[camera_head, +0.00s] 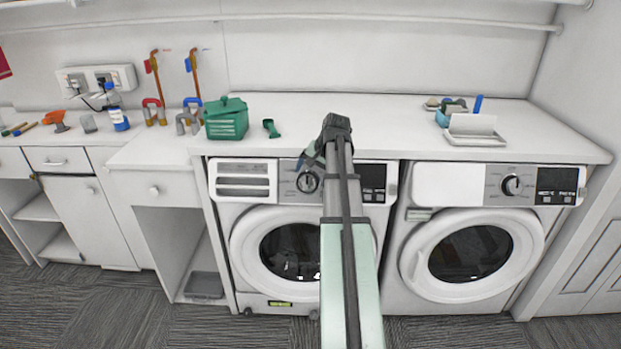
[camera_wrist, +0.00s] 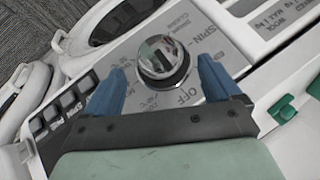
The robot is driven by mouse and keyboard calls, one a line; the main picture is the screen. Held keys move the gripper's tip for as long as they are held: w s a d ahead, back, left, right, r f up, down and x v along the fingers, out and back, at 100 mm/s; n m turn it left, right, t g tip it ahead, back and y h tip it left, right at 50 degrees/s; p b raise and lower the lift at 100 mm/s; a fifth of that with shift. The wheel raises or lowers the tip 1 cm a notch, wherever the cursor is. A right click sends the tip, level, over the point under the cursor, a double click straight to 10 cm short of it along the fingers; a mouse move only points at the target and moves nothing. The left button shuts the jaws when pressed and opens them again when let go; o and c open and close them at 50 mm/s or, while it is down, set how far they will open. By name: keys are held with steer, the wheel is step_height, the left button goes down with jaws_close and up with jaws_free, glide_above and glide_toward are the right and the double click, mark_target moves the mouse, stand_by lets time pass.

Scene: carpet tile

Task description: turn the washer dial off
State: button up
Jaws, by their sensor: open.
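The dial (camera_head: 307,182) is a round, dark and chrome knob on the left machine's front panel (camera_head: 287,192). In the wrist view, the shiny dial (camera_wrist: 163,58) sits between and just beyond my two blue fingertips, with "SPIN" and "OFF" printed on the panel around it. My gripper (camera_head: 312,158) is open and empty, over the top edge of the left machine. It also shows in the wrist view (camera_wrist: 160,68), with a finger on either side of the dial. I cannot tell whether the fingers touch it, nor where it points.
A second machine with its own dial (camera_head: 512,185) stands at right. On the counter (camera_head: 380,120) above are a green basket (camera_head: 226,122), a green scoop (camera_head: 271,128) and a white tray (camera_head: 474,139). My arm hides part of the left machine's door (camera_head: 262,262).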

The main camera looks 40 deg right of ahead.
mark_target(302, 189)
steer(key=v, duration=1)
steer(key=shift+s+r, duration=0.15)
steer(key=shift+r, duration=0.2)
